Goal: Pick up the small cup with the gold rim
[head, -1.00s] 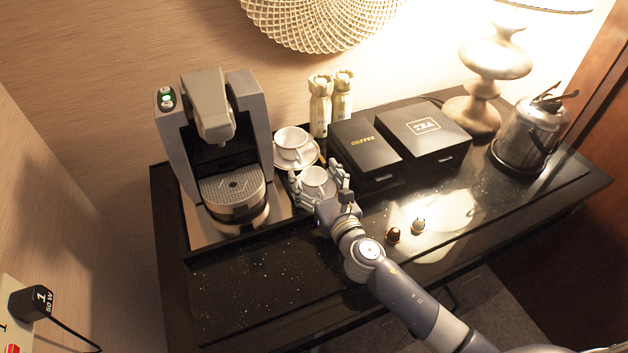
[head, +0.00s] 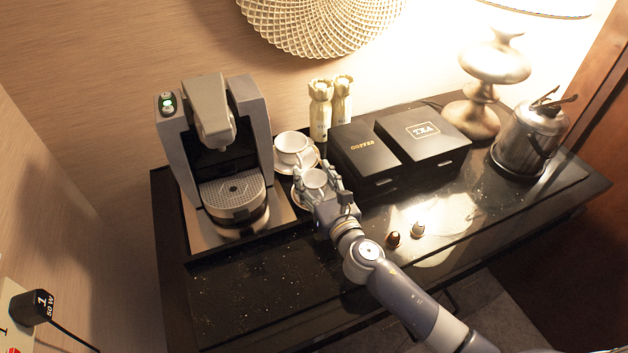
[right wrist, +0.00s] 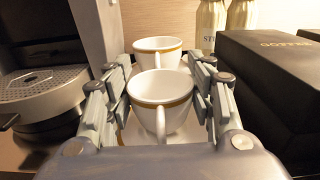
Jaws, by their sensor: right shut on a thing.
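The near small white cup with a gold rim (right wrist: 160,88) stands upright between the fingers of my right gripper (head: 314,182), which is shut on it. In the right wrist view its handle points toward my wrist and the fingers flank it on both sides. In the head view the near cup (head: 315,180) is partly hidden by the fingers, with its saucer (head: 297,196) showing at the left. I cannot tell whether the cup touches the saucer. A second similar cup (head: 291,146) sits behind it on its own saucer (head: 312,160). My left gripper is not in view.
A coffee machine (head: 212,110) stands left of the cups. A black coffee box (head: 364,152) and a tea box (head: 424,131) stand to the right, with two bottles (head: 320,108) behind. Two small capsules (head: 393,239) lie in front. The front left of the black counter (head: 260,280) is clear.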

